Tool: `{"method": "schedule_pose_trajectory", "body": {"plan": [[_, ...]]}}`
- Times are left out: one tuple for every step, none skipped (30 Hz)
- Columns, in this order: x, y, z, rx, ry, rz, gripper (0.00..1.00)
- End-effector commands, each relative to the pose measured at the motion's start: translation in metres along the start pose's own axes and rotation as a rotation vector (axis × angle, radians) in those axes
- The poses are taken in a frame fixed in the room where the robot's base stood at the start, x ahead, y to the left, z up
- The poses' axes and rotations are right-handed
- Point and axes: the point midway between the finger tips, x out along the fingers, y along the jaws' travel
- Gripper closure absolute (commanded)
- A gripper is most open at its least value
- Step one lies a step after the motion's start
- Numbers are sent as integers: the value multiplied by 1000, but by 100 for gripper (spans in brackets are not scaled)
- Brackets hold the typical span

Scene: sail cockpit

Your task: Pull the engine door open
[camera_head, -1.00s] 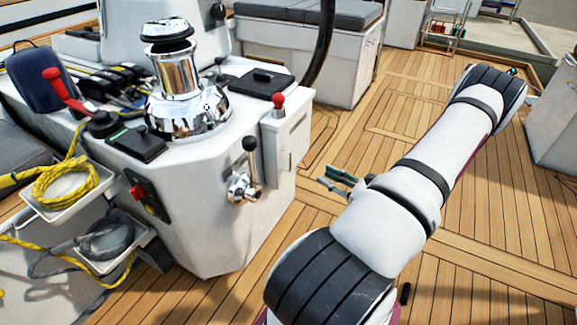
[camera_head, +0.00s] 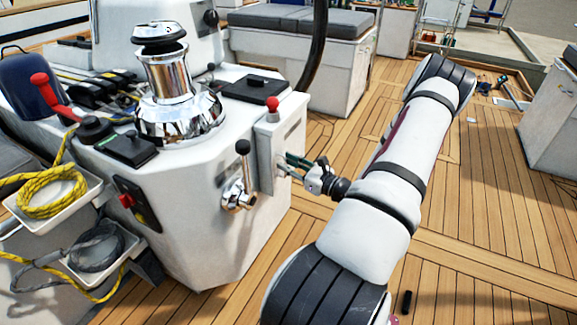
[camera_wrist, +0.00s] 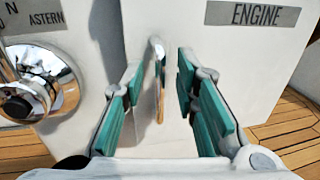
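The engine door is the pale front panel (camera_wrist: 215,75) with the ENGINE label (camera_wrist: 252,14) in the wrist view. It also shows on the small box with a red knob on top in the head view (camera_head: 287,150). A thin metal handle (camera_wrist: 159,75) stands upright on the door. My gripper (camera_wrist: 157,75) is open, with one teal finger on each side of the handle and a gap on both sides. In the head view my gripper (camera_head: 287,163) reaches the box's front. The door appears shut.
A chrome throttle lever (camera_head: 238,185) with a black knob sits left of the door; its ASTERN dial (camera_wrist: 35,85) shows in the wrist view. A chrome winch (camera_head: 172,85) stands on the console top.

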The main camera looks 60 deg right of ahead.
Motion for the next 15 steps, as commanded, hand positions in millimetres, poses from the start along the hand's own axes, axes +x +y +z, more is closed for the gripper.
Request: {"method": "schedule_pose_trajectory", "body": {"plan": [[1,0,0,0,0,0,73],[2,0,0,0,0,0,73],[2,0,0,0,1,0,73],[2,0,0,0,1,0,73],[2,0,0,0,1,0,73],[2,0,0,0,1,0,73],[2,0,0,0,0,0,73],[2,0,0,0,0,0,73],[2,0,0,0,0,0,77],[2,0,0,0,0,0,84],[2,0,0,0,0,0,91],[2,0,0,0,0,0,100],[2,0,0,-1,0,0,100],[2,0,0,0,0,0,100],[2,0,0,0,0,0,100]]}}
